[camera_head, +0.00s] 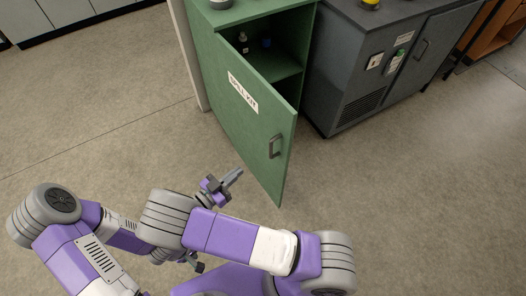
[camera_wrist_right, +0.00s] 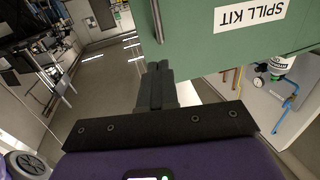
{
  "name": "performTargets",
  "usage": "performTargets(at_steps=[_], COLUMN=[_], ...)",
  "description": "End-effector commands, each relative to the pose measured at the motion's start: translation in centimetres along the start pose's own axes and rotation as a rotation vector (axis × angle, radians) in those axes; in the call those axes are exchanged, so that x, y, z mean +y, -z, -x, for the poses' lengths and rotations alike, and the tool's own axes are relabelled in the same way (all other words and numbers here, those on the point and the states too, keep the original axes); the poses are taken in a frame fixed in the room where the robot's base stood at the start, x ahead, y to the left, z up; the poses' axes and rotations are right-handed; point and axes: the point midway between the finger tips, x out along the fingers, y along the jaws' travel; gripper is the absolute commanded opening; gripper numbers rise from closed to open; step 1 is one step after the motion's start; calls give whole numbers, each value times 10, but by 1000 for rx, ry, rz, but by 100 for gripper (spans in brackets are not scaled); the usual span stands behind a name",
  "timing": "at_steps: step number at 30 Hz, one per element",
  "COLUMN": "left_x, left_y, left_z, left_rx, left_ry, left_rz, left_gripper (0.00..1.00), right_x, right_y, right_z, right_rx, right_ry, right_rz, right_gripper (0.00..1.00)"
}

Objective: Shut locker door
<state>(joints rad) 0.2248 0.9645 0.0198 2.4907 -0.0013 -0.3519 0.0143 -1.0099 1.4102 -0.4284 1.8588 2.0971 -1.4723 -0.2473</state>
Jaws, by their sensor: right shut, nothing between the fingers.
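The green locker (camera_head: 240,12) has its door (camera_head: 240,125) swung open toward me. The door carries a white SPILL KIT label (camera_head: 243,93) and a grey handle (camera_head: 275,147) near its free edge. My right gripper (camera_head: 236,174) is shut and empty, just left of the door's labelled face in the head view. In the right wrist view the shut fingers (camera_wrist_right: 158,75) point toward the green door (camera_wrist_right: 198,55), whose label (camera_wrist_right: 250,14) is at top right. Whether they touch the door I cannot tell. My left gripper (camera_head: 193,262) is low in the head view, mostly hidden by my right arm.
Small bottles (camera_head: 266,42) stand on the shelf inside the locker. A dark grey cabinet (camera_head: 350,65) with a vent stands right of it. A pale post (camera_head: 190,55) is at the locker's left. The floor (camera_head: 95,115) left of the door is clear.

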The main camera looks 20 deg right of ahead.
Motion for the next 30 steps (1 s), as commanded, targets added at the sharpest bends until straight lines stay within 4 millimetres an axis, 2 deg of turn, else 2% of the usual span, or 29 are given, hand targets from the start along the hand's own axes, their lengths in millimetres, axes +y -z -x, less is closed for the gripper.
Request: performTargets(at_steps=[9,15,22,30], left_x=[2,2,2,2], left_y=[0,0,0,0], left_z=[6,6,6,6], left_rx=[0,0,0,0], left_ry=[0,0,0,0], left_rz=[0,0,0,0], left_gripper=[85,85,85,85], right_x=[1,1,0,0], right_y=[1,0,0,0], right_z=[-67,-104,-126,-129], right_rx=[1,-1,-3,-3], right_ry=[-4,-2,1,1], right_rz=[3,3,2,2], right_gripper=[0,0,0,0])
